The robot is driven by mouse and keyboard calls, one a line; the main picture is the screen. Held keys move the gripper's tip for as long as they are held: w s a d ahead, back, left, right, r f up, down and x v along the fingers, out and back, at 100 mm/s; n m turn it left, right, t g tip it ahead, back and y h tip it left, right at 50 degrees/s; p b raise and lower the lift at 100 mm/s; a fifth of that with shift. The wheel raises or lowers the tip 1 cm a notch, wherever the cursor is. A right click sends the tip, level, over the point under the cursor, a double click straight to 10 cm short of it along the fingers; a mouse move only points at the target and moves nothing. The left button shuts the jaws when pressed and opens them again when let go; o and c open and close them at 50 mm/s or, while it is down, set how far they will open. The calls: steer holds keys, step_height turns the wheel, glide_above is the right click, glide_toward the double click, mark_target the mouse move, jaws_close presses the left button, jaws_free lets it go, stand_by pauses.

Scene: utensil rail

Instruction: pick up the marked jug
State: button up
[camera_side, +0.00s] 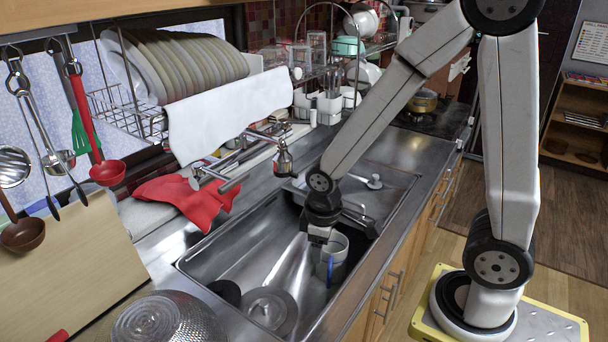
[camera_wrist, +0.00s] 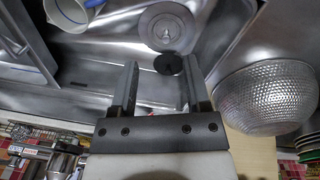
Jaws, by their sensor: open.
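Whether the gripper touches the jug I cannot tell.
A round grey lid-like disc (camera_side: 268,310) and a dark round piece (camera_side: 226,292) lie in the sink. The tap (camera_side: 283,158) stands behind it. A dimpled metal bowl (camera_side: 168,322) is on the near counter. A red cloth (camera_side: 190,197) lies at the back edge.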

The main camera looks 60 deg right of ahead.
step_height(320, 180, down, 8)
steer(key=w+d+n+g+h, duration=0.3)
steer(key=n+g+h, duration=0.15)
steer(key=n, duration=0.75)
steer(key=n+h, duration=0.7)
steer(key=n, duration=0.4)
glide_toward(331, 262)
steer(key=shift+s+d+f+n+t+h, duration=0.1)
steer(key=shift+d+f+n+t+h, duration=0.15)
steer(key=shift+d+f+n+h, duration=0.4)
steer(key=shift+f, duration=0.2)
steer(key=shift+x, duration=3.85)
steer(key=shift+f, duration=0.15)
steer(key=shift+a, duration=0.1)
jaws_close()
